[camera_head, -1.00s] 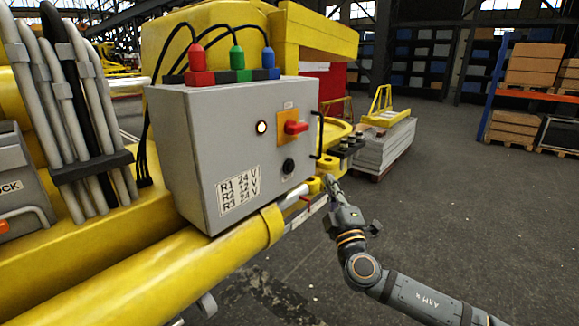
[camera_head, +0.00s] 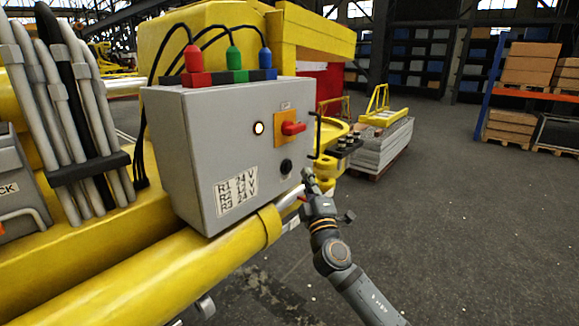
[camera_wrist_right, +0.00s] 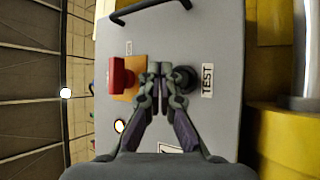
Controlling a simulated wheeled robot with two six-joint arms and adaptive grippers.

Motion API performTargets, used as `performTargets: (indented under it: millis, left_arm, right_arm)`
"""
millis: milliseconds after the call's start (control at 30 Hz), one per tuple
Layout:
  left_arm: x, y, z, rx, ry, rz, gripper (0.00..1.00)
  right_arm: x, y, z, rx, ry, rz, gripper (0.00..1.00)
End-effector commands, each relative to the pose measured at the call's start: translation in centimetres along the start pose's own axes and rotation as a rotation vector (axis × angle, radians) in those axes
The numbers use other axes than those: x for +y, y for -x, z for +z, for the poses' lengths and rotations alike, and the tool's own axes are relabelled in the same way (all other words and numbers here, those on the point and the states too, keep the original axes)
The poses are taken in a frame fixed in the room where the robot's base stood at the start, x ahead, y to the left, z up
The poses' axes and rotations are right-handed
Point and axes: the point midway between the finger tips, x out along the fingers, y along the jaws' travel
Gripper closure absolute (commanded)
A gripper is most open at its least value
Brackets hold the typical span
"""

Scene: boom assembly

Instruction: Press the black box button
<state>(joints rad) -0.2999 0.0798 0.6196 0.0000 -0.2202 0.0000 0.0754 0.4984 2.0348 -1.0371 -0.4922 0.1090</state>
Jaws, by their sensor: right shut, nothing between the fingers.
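The grey control box (camera_head: 202,150) stands on the yellow boom. Its black round button (camera_head: 287,166) is low on the front panel, under a red rotary switch (camera_head: 292,128) on an orange plate. My right gripper (camera_head: 308,172) is just right of the black button in the head view, its fingers shut and empty. In the right wrist view, my shut fingertips (camera_wrist_right: 160,72) lie between the red switch (camera_wrist_right: 122,78) and the black button (camera_wrist_right: 186,79), which has a TEST label (camera_wrist_right: 207,80) beside it. Contact cannot be seen. My left gripper is not in view.
A lit white lamp (camera_head: 259,128) and a voltage label (camera_head: 237,191) are on the panel. Red, green and blue plugs (camera_head: 234,60) with cables sit on top. A black handle (camera_head: 317,135) stands out at the box's right edge. Open floor (camera_head: 460,220) lies right.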

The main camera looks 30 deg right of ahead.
Motion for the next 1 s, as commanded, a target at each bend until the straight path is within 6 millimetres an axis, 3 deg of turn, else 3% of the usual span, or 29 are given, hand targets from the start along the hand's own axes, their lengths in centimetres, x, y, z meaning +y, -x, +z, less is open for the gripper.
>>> performTargets:
  millis: [300, 1000]
  left_arm:
    - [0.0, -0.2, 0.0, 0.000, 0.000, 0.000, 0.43]
    - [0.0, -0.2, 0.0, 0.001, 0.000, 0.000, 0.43]
  right_arm:
    - [-1.3, -1.8, -1.3, -0.001, -0.001, 0.001, 1.00]
    - [-1.4, -1.9, -1.4, 0.000, 0.000, 0.000, 1.00]
